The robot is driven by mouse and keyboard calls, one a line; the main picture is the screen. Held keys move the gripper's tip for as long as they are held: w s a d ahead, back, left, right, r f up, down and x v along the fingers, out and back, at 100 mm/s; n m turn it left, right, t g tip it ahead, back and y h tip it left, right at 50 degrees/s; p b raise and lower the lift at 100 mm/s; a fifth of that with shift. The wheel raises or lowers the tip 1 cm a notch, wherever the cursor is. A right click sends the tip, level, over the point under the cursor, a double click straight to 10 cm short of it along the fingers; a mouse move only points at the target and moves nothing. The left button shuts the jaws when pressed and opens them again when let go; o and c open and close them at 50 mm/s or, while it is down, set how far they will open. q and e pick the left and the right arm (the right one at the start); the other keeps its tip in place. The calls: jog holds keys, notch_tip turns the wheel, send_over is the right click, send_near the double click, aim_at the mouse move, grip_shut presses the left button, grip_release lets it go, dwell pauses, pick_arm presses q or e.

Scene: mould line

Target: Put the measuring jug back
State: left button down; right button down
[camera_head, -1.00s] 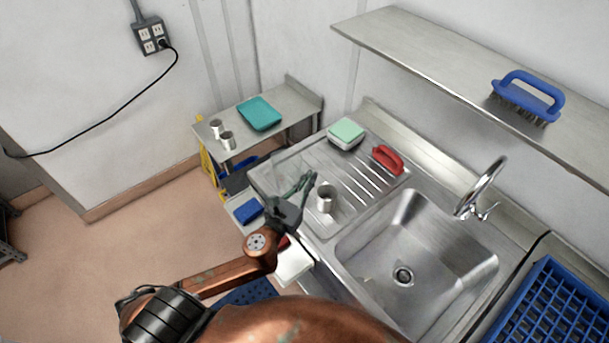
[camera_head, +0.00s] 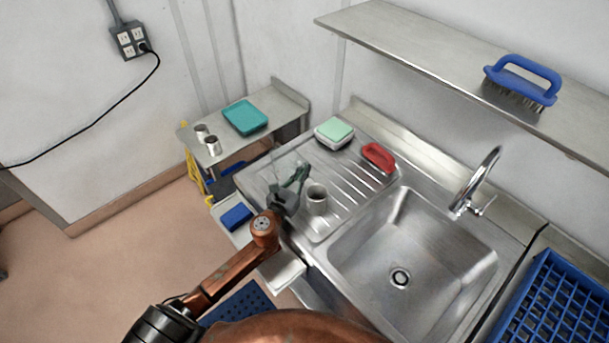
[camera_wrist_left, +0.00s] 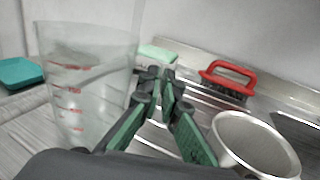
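The measuring jug (camera_wrist_left: 90,95), clear with red markings, stands upright at the left in the left wrist view. In the head view it is only a faint transparent shape (camera_head: 268,172) on the left end of the drainboard (camera_head: 345,185). My left gripper (camera_head: 302,172) is low over the drainboard, between the jug and a metal cup (camera_head: 317,203). In the left wrist view its green fingers (camera_wrist_left: 160,80) have a gap between them with nothing held. The jug is left of the fingers, and the cup (camera_wrist_left: 252,145) is on their right. My right gripper is not in view.
A red brush (camera_head: 378,156) and a green-topped sponge block (camera_head: 334,132) lie at the drainboard's back. The sink basin (camera_head: 420,250) is at the right. A side table holds a teal tray (camera_head: 245,117) and two metal cups (camera_head: 213,146). A shelf (camera_head: 420,50) overhangs behind.

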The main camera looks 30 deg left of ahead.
pick_arm(q)
jog(key=shift+f, duration=0.55)
jog(key=shift+f, duration=0.1)
jog(key=shift+f, duration=0.15)
jog(key=c, duration=2.2)
grip_release()
jog(key=shift+o, duration=0.2)
jog(key=shift+s+r, duration=0.2)
jog(key=s, duration=1.1)
jog(key=shift+s+b, duration=0.3)
jog(key=shift+b, duration=0.05)
